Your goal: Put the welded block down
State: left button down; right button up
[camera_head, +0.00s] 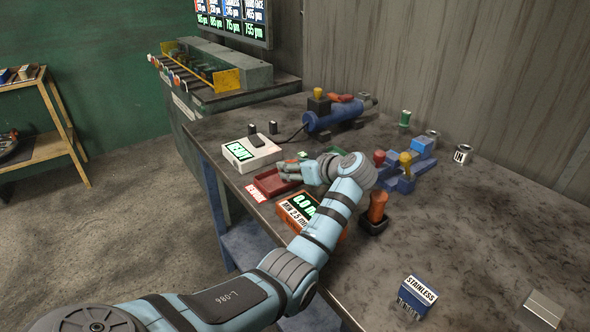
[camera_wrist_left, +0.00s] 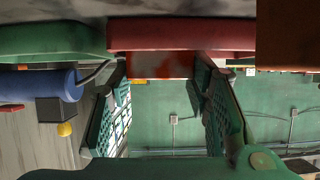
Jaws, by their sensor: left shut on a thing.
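My left gripper (camera_head: 285,171) is low over the red tray (camera_head: 266,184) near the table's left edge. The tray's red wall (camera_wrist_left: 180,36) lies close beside the block in that view. I cannot tell whether the block touches the tray floor. The block is hardly visible in the head view, behind the fingers. My right gripper is in neither view.
A white box with a green display (camera_head: 250,154) stands behind the tray. An orange gauge (camera_head: 296,212) is close under my forearm. A blue cylinder tool (camera_head: 335,117), blue fixture (camera_head: 402,181) and orange-handled tool (camera_head: 376,208) stand nearby.

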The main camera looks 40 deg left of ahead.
pick_arm(q)
jog(key=shift+f, duration=0.1)
jog(key=c, duration=0.8)
grip_release()
jog(key=shift+c, duration=0.2)
jog(key=p+v, duration=0.1)
jog(key=v, duration=1.1)
jog(key=shift+p, duration=0.3)
